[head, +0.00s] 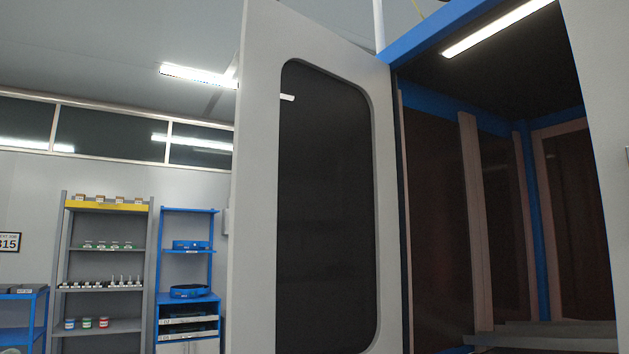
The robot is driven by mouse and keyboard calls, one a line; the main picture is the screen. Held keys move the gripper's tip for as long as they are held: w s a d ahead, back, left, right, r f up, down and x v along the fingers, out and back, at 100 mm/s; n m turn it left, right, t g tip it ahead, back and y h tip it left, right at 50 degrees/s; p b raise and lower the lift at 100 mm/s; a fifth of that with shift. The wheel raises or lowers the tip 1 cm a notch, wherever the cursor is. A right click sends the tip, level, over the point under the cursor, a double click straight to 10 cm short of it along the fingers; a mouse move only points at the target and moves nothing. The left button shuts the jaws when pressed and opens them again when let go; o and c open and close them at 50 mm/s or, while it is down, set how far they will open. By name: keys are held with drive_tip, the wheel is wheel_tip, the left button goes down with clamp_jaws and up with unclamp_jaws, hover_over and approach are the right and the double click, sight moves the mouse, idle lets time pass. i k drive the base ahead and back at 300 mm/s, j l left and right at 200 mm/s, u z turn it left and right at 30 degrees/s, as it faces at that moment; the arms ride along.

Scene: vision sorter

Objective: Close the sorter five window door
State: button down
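The window door (262,200) is a light grey panel with a dark, round-cornered window (325,210). It stands open, swung out to the left of the sorter's opening, with its right edge by the blue frame (430,35). Its lower edge is out of the picture. The sorter (492,200) is open to view, with a dark inside, blue posts, pale uprights and a lit strip lamp at the top. I cannot see a handle on the door. My gripper is not in view.
A grey shelf rack (105,250) with small parts and a blue shelf unit (187,265) stand by the far wall at left. A blue table (22,318) is at the far left edge. A light grey panel (600,120) borders the opening at right.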

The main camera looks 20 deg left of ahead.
sight(313, 258)
drive_tip(key=i+j, duration=0.15)
drive_tip(key=j, duration=0.25)
drive_tip(key=i+j, duration=0.15)
drive_tip(key=j, duration=0.25)
drive_tip(key=i+j, duration=0.2)
drive_tip(key=j, duration=0.2)
drive_tip(key=i+j, duration=0.15)
drive_tip(key=j, duration=0.25)
drive_tip(key=i+j, duration=0.15)
drive_tip(key=j, duration=0.25)
drive_tip(key=i+j, duration=0.15)
drive_tip(key=j, duration=0.25)
drive_tip(key=i+j+z, duration=0.2)
drive_tip(key=j+z, duration=0.2)
drive_tip(key=j, duration=0.2)
drive_tip(key=j+z, duration=0.3)
drive_tip(key=z, duration=0.5)
drive_tip(key=k+u, duration=0.5)
drive_tip(key=u, duration=0.2)
drive_tip(key=k+j+u, duration=0.2)
drive_tip(key=u, duration=0.15)
